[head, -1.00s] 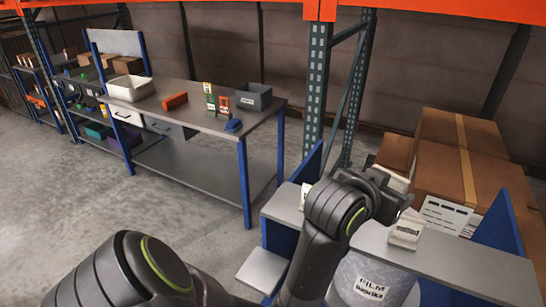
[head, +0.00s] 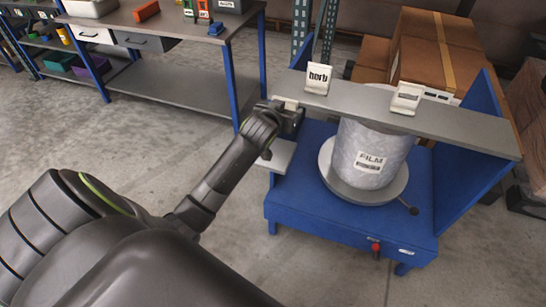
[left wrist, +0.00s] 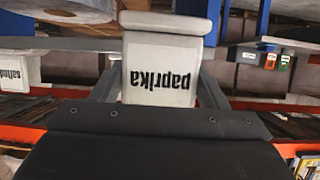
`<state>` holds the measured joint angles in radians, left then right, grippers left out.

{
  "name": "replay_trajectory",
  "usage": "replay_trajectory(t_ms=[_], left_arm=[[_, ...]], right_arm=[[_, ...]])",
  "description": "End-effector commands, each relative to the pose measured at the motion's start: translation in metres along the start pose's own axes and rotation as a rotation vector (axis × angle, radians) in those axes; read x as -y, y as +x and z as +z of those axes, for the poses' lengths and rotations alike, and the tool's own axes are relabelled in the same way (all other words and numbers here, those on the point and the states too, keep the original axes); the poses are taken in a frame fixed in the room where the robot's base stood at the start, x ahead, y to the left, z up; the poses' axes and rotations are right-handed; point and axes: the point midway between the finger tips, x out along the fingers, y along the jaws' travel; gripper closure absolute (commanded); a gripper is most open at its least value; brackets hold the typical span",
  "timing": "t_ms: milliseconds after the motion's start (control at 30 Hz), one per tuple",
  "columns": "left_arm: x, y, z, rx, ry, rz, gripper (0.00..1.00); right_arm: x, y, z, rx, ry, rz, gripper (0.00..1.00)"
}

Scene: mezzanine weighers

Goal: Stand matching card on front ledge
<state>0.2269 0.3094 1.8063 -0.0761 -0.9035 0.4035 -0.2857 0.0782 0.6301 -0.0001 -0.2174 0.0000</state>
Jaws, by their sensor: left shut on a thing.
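My left gripper (head: 283,117) is shut on a white card marked "paprika" (left wrist: 160,68), which looks upside down in the left wrist view. In the head view only a small pale part of the card shows at the gripper. The gripper is beside the left end of the grey upper shelf, above the small light-grey ledge (head: 279,156). The card looks clear of the ledge. A grey drum (head: 372,150) bears a "FILM" label (head: 369,161) with a smaller, unreadable line. My right gripper is not in view.
The upper shelf (head: 450,122) bears a "herb" card (head: 318,78) and another card (head: 406,98). The drum stands on a round plate (head: 340,187) on a blue weigher (head: 330,221). Cartons (head: 425,50) stand behind. A workbench (head: 165,25) is at the back left.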

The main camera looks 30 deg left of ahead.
Motion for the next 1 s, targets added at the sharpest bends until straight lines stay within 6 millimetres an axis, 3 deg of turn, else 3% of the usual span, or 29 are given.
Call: replay_trajectory(t_ms=[33,233,433,833,1000], left_arm=[[0.013,0.009,0.017,0.003,-0.001,-0.011,0.55],[0.034,0.024,0.044,-0.001,-0.014,-0.021,0.55],[0.035,0.039,0.078,0.000,-0.017,-0.021,0.55],[0.035,0.058,0.124,-0.001,-0.014,-0.021,0.55],[0.035,0.062,0.133,-0.005,-0.014,-0.020,0.55]], right_arm=[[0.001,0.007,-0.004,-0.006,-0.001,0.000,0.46],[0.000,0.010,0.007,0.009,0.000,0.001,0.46],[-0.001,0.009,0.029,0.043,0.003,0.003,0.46],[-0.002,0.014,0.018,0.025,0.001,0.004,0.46],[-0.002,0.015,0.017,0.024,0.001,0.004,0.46]])
